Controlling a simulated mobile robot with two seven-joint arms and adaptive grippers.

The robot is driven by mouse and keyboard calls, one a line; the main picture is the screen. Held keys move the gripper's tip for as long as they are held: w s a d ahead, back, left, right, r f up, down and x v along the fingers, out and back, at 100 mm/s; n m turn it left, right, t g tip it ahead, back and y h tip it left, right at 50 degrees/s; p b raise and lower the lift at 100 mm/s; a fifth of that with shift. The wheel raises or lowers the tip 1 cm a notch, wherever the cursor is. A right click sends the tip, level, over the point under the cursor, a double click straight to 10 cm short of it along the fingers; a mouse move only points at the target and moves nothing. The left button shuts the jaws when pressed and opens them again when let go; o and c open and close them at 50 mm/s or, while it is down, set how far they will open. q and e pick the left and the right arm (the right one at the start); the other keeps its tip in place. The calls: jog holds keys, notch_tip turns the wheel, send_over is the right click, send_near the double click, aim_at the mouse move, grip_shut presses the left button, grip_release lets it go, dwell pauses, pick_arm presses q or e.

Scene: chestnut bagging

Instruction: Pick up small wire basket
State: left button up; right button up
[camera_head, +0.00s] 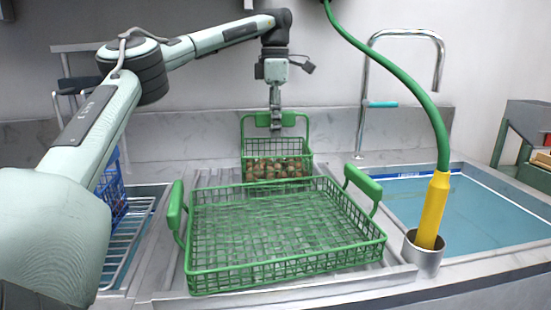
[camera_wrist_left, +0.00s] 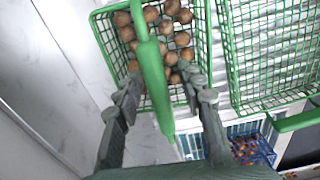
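The small green wire basket (camera_head: 247,165) stands behind the large basket in the head view, with several brown chestnuts (camera_head: 280,168) in it. Its raised green handle (camera_head: 290,119) is at the far side. In the left wrist view the basket's rim (camera_wrist_left: 102,45) and handle (camera_wrist_left: 155,75) show from above. My left gripper (camera_head: 275,108) points down at the handle. Its fingers (camera_wrist_left: 162,88) are open, one on each side of the handle, with visible gaps. Whether a fingertip touches the handle cannot be told. My right gripper is not in view.
A large, empty-looking green wire basket (camera_head: 187,268) with two side handles lies in front. A water-filled sink (camera_head: 470,205), a tap (camera_head: 363,90) and a yellow nozzle in a metal cup (camera_head: 424,258) are at right. A blue basket (camera_head: 112,195) stands at left.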

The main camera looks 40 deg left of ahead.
pick_arm(q)
jog(key=shift+f, duration=0.95)
jog(key=shift+c, duration=0.3)
grip_shut()
jog(key=shift+r, duration=0.1)
